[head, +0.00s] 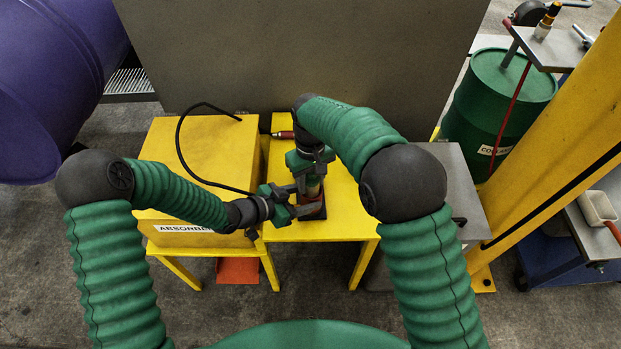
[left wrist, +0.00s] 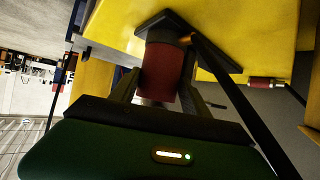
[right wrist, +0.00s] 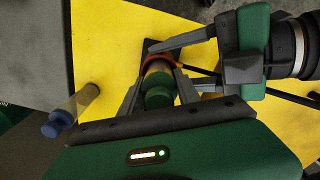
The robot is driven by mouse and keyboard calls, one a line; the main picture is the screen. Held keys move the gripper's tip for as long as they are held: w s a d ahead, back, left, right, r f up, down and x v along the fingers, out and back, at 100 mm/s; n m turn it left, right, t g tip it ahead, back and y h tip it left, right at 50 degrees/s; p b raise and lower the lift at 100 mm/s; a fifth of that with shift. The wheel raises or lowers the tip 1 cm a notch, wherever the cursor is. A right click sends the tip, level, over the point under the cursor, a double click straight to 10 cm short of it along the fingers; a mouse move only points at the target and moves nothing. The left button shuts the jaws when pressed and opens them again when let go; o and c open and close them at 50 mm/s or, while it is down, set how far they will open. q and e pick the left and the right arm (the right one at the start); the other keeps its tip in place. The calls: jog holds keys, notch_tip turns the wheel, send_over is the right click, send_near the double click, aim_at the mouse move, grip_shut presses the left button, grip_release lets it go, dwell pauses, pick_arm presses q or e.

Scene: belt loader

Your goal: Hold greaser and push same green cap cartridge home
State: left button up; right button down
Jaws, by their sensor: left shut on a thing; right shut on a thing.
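The greaser (left wrist: 160,72), a red cylinder with a dark collar, stands upright on a black base plate (left wrist: 215,55) on the yellow table. My left gripper (head: 303,200) is shut around the greaser from the side; the gripper's two fingers (right wrist: 190,62) also show in the right wrist view. The green cap cartridge (right wrist: 157,82) stands in the greaser's open top, with a length of its tan body showing above the red rim. My right gripper (right wrist: 153,88) is shut on the cartridge near its green cap from above. How deep the cartridge sits is hidden.
A blue-capped cartridge (right wrist: 75,108) stands on the yellow table (head: 300,231) near my right gripper. A yellow absorbent box (head: 200,150) stands at the left, with a black hose above it. A grey panel (head: 300,55) closes off the back.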

jog(key=shift+f, duration=0.35)
jog(key=c, duration=0.8)
grip_release()
notch_tip(320, 180, up, 12)
jog(key=shift+f, duration=0.1)
